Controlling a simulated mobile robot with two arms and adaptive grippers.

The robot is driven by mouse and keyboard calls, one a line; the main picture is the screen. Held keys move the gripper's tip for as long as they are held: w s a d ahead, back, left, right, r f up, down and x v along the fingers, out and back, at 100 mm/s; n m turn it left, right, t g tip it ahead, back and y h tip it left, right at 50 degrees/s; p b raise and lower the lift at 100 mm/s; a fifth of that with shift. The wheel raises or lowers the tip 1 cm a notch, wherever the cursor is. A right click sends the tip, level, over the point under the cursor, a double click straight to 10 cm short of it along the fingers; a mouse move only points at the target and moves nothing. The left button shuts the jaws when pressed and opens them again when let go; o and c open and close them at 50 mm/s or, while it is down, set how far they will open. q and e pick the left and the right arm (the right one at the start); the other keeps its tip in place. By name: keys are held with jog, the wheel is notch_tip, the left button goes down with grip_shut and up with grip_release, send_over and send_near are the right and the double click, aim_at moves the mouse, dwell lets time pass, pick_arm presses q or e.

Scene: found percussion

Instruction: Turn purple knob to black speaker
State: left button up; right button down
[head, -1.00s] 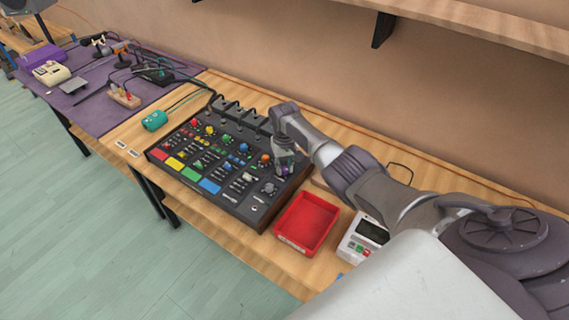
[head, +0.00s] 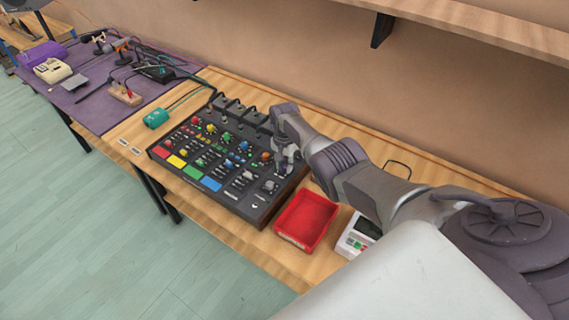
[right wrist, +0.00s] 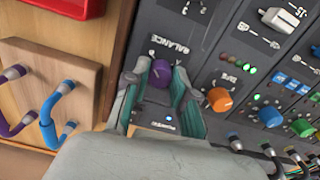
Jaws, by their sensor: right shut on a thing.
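The purple knob (right wrist: 159,74) sits on the dark mixer panel by the word BALANCE in the right wrist view. My right gripper (right wrist: 161,82) is shut on it, with one finger on each side. In the head view my right gripper (head: 285,164) is at the right end of the mixer (head: 262,204) and hides the knob. A dark speaker-like box (head: 24,4) shows at the top left corner; I cannot tell whether it is the black speaker. My left gripper is not in view.
An orange knob (right wrist: 220,99) is close beside the gripper. A wooden block with cable plugs (right wrist: 72,82) lies beside the mixer. A red tray (head: 306,220) and a white device (head: 357,236) stand to its right. A shelf (head: 480,25) hangs above.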

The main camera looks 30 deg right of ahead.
aim_at(285, 166)
jog(key=shift+m, duration=0.6)
jog(key=c, duration=0.9)
grip_release()
jog(key=shift+c, duration=0.2)
jog(key=shift+r, duration=0.1)
notch_tip(285, 166, up, 12)
